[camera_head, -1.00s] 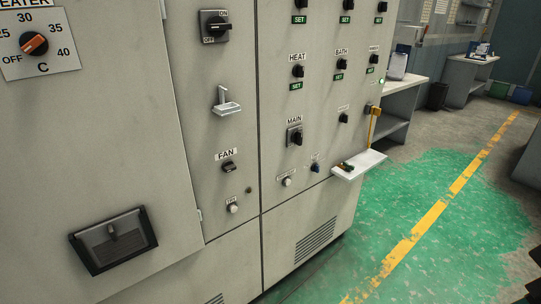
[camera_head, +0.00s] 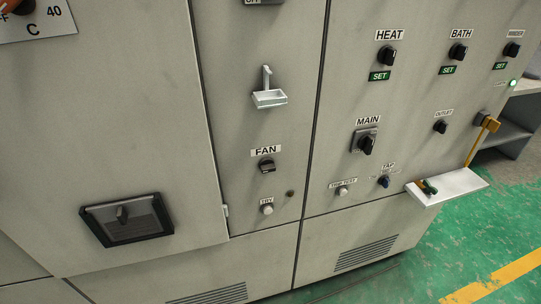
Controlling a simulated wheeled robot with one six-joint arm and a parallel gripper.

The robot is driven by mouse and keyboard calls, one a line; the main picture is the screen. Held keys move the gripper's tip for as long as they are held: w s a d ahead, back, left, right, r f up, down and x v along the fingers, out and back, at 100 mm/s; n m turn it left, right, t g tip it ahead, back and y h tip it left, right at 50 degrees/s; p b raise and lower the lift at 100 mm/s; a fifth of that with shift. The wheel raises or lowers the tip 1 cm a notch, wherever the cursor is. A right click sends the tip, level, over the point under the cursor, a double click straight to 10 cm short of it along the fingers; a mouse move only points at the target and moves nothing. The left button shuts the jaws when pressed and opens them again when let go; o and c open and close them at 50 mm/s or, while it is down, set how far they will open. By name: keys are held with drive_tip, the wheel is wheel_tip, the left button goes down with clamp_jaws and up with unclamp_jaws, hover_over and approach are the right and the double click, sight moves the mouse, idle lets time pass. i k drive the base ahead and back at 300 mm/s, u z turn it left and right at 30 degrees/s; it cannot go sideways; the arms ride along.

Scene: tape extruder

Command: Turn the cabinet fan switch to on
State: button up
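The fan switch (camera_head: 266,166) is a small black rotary knob on the grey cabinet (camera_head: 262,120), just under a white label reading FAN. It sits on the narrow middle panel, left of the MAIN switch. The knob's handle looks roughly level, but its on and off marks are too small to read. My gripper is not in view, and nothing touches the knob.
A small silver holder (camera_head: 268,90) juts out above the FAN label. A round white button (camera_head: 267,209) is below the knob. The MAIN switch (camera_head: 366,142) is to the right. A white shelf (camera_head: 450,187) sticks out at the right, above green floor (camera_head: 440,245).

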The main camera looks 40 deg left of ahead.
sight(266, 165)
drive_tip(key=u, duration=0.4)
drive_tip(key=i, duration=0.65)
drive_tip(key=u, duration=1)
drive_tip(key=i, duration=0.45)
drive_tip(key=u, duration=0.5)
